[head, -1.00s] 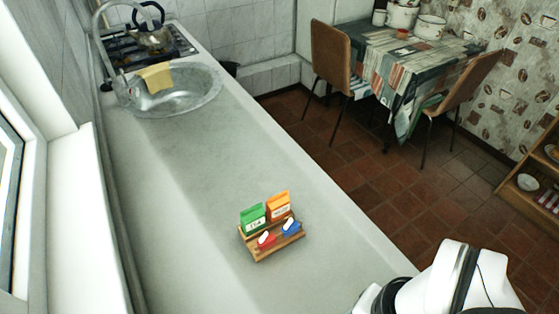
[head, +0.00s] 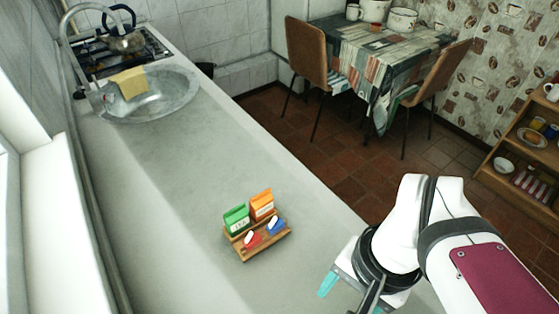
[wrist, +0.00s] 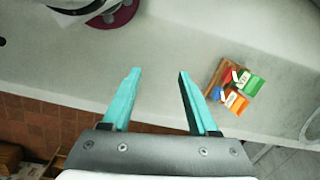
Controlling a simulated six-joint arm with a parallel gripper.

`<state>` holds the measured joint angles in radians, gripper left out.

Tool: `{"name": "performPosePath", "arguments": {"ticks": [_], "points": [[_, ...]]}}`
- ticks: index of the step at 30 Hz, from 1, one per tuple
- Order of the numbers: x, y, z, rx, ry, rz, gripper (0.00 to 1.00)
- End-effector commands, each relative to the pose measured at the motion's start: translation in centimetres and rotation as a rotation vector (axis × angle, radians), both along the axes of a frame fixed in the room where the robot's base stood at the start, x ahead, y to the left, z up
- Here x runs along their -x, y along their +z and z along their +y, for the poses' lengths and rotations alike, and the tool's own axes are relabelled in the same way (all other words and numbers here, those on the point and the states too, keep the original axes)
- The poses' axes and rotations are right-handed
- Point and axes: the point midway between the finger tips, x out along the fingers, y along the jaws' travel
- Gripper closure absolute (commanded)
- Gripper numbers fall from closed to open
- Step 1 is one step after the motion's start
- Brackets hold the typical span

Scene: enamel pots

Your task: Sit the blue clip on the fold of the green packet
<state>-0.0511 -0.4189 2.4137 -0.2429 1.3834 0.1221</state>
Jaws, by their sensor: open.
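The blue clip (head: 277,228) sits at the front right of a small wooden tray (head: 245,256) on the counter. It also shows in the wrist view (wrist: 216,93). The green packet (head: 237,221) stands upright at the back left of the tray, and shows in the wrist view (wrist: 254,86). Its folded top edge faces up. My gripper (head: 352,298) is to the right of the tray, apart from it, with teal fingers. In the wrist view my gripper (wrist: 160,74) has its fingers wide apart and nothing between them; the tray lies right of them.
An orange packet (head: 262,205) stands beside the green one, and a red clip (head: 252,240) is beside the blue clip. The counter around the tray is bare. A sink (head: 180,95) with a yellow cloth (head: 130,83) is farther back. The counter's right edge drops to the floor.

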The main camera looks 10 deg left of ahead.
Motion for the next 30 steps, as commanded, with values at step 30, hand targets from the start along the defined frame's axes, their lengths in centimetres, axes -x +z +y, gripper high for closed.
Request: {"name": "performPosePath", "arguments": {"ticks": [30], "points": [[-22.5,-14.8,14.1,0.142,-0.257,-0.005,0.40]]}}
